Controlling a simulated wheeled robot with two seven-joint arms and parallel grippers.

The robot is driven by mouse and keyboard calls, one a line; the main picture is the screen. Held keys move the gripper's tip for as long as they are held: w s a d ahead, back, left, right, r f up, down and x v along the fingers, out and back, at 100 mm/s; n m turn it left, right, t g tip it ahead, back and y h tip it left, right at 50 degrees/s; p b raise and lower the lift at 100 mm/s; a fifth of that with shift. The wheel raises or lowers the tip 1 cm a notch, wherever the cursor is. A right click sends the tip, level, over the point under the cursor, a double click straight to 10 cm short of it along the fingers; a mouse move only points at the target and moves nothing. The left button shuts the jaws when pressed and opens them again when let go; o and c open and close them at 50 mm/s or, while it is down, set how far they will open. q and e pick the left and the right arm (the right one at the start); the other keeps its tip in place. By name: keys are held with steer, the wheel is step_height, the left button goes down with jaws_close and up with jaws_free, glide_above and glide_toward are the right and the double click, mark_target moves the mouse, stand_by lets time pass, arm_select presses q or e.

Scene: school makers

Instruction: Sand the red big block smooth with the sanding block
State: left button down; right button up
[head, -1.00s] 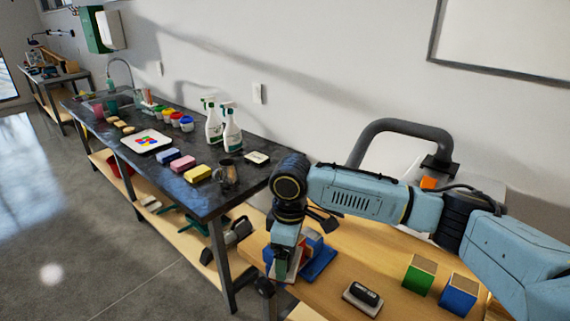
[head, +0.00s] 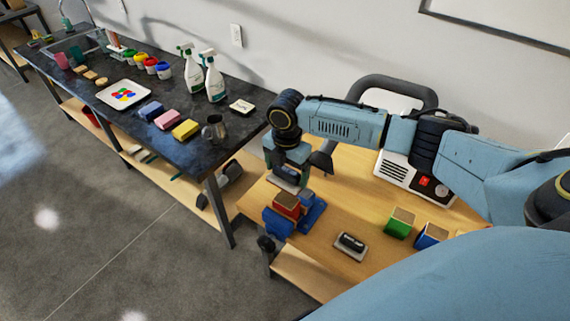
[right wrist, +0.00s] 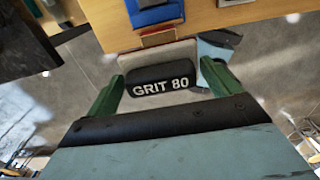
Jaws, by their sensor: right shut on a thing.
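The red big block (head: 287,205) sits in a blue vise (head: 278,224) at the left end of the wooden workbench, with a blue jaw on either side. My right gripper (head: 287,176) is just above the block, shut on the sanding block. In the right wrist view, the sanding block (right wrist: 160,87) has a black handle reading "GRIT 80" between the green fingers. Beyond it, the red block's edge (right wrist: 158,38) and the blue vise (right wrist: 152,16) show. Whether sanding block and red block touch is unclear. My left gripper is not in view.
A second black-handled block (head: 351,243) lies on the workbench (head: 345,195). A green block (head: 400,223) and a blue block (head: 431,235) stand right of it. A white machine (head: 418,180) stands behind. The dark counter (head: 205,150) at left holds sponges and spray bottles.

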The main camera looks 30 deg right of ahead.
mark_target(286, 181)
steer(key=shift+f+b, duration=0.7)
steer(key=shift+f, duration=0.2)
step_height(286, 181, down, 3)
steer(key=b, duration=0.2)
steer(key=shift+r+b, duration=0.15)
steer(key=shift+b, duration=0.2)
steer(key=shift+f+b, duration=0.5)
steer(key=shift+a, duration=0.1)
